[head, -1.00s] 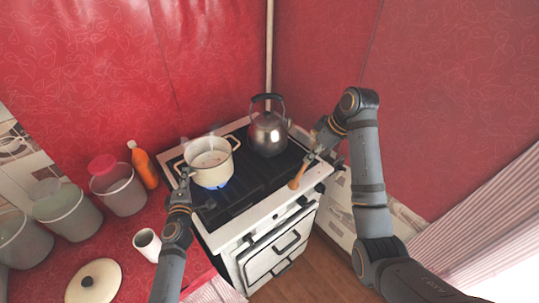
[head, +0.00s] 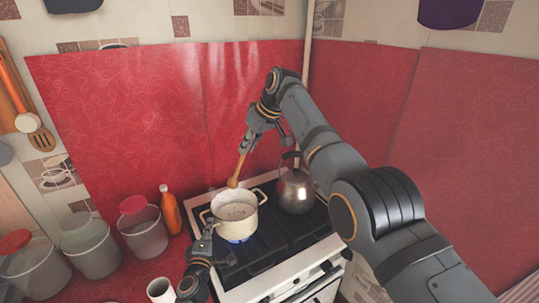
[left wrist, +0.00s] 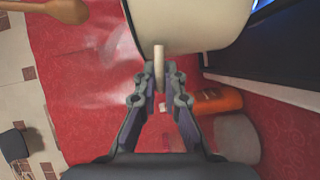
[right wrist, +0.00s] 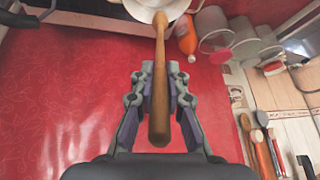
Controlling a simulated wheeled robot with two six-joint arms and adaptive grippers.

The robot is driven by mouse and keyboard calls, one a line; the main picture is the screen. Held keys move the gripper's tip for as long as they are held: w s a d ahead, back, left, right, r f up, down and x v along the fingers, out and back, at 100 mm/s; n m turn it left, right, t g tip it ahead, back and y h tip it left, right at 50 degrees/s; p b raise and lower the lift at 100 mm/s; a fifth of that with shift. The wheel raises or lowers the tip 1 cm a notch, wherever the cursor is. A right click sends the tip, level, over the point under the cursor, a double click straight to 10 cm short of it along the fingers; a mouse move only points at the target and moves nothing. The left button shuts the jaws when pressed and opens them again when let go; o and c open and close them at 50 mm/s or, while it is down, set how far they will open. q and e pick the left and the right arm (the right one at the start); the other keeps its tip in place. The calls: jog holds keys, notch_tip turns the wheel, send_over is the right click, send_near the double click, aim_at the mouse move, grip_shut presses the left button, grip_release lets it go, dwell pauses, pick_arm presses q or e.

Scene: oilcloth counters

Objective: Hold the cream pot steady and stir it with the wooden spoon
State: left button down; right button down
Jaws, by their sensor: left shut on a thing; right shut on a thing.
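The cream pot (head: 235,214) stands on a lit burner of the stove, with pale contents and faint steam. My left gripper (head: 205,240) is shut on the pot's near left handle; the left wrist view shows this handle (left wrist: 159,66) between the fingertips. My right gripper (head: 257,132) is shut on the wooden spoon (head: 239,166) and holds it by the handle above the pot. The spoon's bowl end points down, just over the pot's far rim. In the right wrist view the handle (right wrist: 160,85) runs between the fingers towards the pot (right wrist: 150,5).
A steel kettle (head: 295,190) stands on the stove (head: 270,262) right of the pot. An orange bottle (head: 171,210), several lidded canisters and a white cup (head: 160,290) stand on the red counter at left. Red oilcloth (head: 130,120) covers the wall behind.

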jog(key=shift+s+d+f, duration=0.1)
jog(key=shift+d+f, duration=0.05)
jog(key=shift+f, duration=0.2)
jog(key=s+d+f, duration=0.2)
jog(key=d+f, duration=0.2)
jog(key=f, duration=0.1)
jog(key=x, duration=1.1)
jog(key=shift+s+d+f, duration=0.25)
jog(key=shift+s+f, duration=0.1)
jog(key=shift+f, duration=0.1)
dwell(0.3)
